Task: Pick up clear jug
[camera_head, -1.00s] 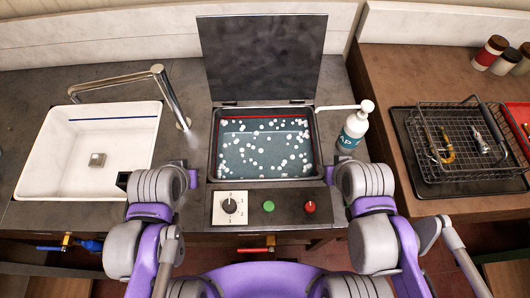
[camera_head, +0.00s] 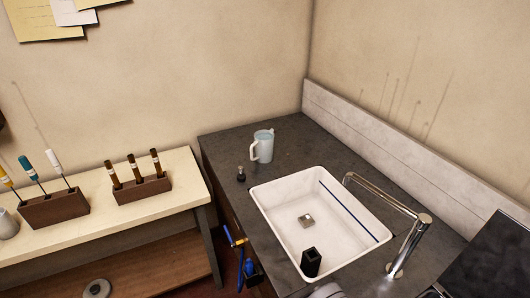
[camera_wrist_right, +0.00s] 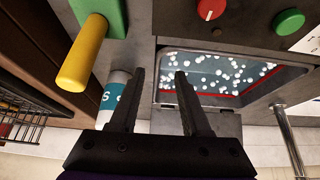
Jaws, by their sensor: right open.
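The clear jug (camera_head: 262,146) stands upright on the dark counter behind the sink in the head view, its handle on the left side. It looks pale and translucent. My right gripper (camera_wrist_right: 160,75) is open and empty in the right wrist view, near the tank. The jug is not in that view.
The white sink (camera_head: 262,205) and its tall faucet (camera_head: 400,212) lie nearer than the jug. A small dark object (camera_head: 241,174) stands beside the jug. A bench with tool blocks (camera_head: 143,189) is at left. The right wrist view shows a bubbly tank (camera_wrist_right: 225,80) and a bottle (camera_wrist_right: 117,92).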

